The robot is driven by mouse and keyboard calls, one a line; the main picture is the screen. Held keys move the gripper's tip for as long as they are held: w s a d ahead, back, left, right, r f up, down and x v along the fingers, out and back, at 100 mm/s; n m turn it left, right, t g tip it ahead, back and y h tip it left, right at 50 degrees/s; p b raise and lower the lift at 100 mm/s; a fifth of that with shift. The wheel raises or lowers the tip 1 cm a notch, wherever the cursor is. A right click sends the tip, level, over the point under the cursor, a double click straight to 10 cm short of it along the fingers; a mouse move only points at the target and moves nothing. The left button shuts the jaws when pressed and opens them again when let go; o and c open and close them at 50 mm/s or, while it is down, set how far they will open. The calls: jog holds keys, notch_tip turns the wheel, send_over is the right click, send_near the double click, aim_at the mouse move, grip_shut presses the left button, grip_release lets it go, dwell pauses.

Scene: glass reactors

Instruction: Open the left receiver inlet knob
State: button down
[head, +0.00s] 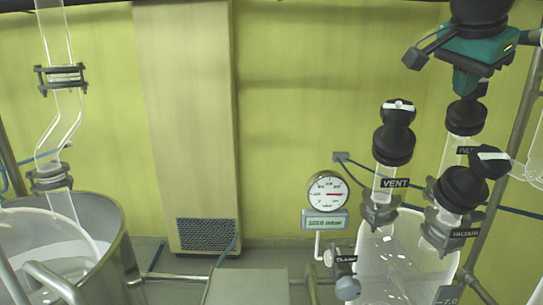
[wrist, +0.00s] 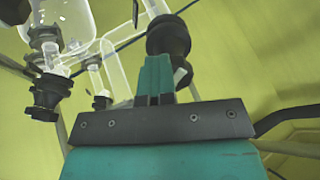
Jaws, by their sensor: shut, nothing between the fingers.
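The receiver (head: 385,265) is a clear glass vessel at the lower right of the head view. Its inlet knob (head: 465,117) is black, above a glass neck whose label is partly hidden by the vacuum knob (head: 463,187) in front. The vent knob (head: 393,146) stands to the left. My gripper (head: 465,92) is teal with a dark plate, points down, and its fingertips overlap the inlet knob's top; contact cannot be told. In the wrist view, my gripper (wrist: 155,78) has both teal fingers together and empty, with a black knob (wrist: 168,38) just behind them.
A pressure gauge (head: 327,190) with a digital readout stands left of the receiver. A clamp knob (head: 347,287) is below it. A metal rail (head: 507,130) runs at the right. A steel vessel (head: 100,225) with glass tubing above stands at the left.

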jog(key=shift+s+d+f+g, duration=0.1)
jog(key=shift+s+f+g, duration=0.05)
jog(key=shift+f, duration=0.3)
jog(key=shift+s+d+f+g, duration=0.1)
jog(key=shift+f+g, duration=0.05)
jog(key=shift+f, duration=0.3)
jog(key=shift+s+a+f, duration=0.1)
jog(key=shift+a+f, duration=0.05)
jog(key=p+v, duration=0.5)
jog(key=v, duration=0.1)
jog(key=shift+a+r, duration=0.1)
jog(key=shift+r, duration=0.15)
